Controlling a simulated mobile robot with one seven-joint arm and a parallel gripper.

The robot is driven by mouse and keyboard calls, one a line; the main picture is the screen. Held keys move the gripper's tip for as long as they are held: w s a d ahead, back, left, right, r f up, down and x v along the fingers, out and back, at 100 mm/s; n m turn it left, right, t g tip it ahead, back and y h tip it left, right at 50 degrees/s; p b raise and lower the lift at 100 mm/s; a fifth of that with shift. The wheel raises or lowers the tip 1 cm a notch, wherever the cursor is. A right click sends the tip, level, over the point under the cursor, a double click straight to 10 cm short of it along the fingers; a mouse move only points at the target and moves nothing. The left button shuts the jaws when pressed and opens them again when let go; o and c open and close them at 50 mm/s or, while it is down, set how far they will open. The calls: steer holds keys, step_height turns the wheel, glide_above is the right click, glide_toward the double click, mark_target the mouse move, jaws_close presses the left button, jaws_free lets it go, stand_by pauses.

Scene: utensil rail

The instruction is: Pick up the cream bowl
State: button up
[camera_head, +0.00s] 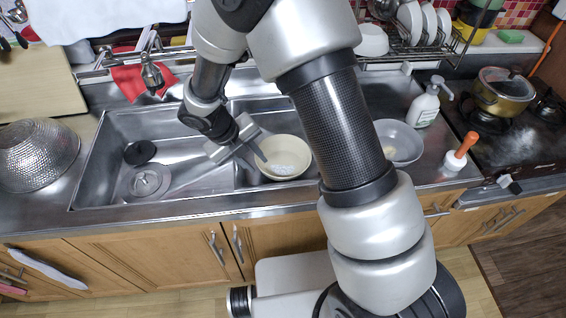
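The cream bowl (296,152) sits upright in the right part of the sink, with something whitish in its bottom. My gripper (257,164) is at the bowl's left rim, coming down from the upper left. Its two fingers look spread, one near the outside of the rim and one over the inside. Whether they touch the rim cannot be told. Part of the bowl's left rim is hidden by the fingers.
The left sink basin (185,130) holds a drain and a black disc. A metal colander (36,155) stands at left. A faucet (151,75) rises behind the sink.

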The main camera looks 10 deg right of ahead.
steer(key=shift+b+x, duration=0.45)
steer(key=shift+x, duration=2.25)
jaws_close()
steer(key=shift+r, duration=0.1)
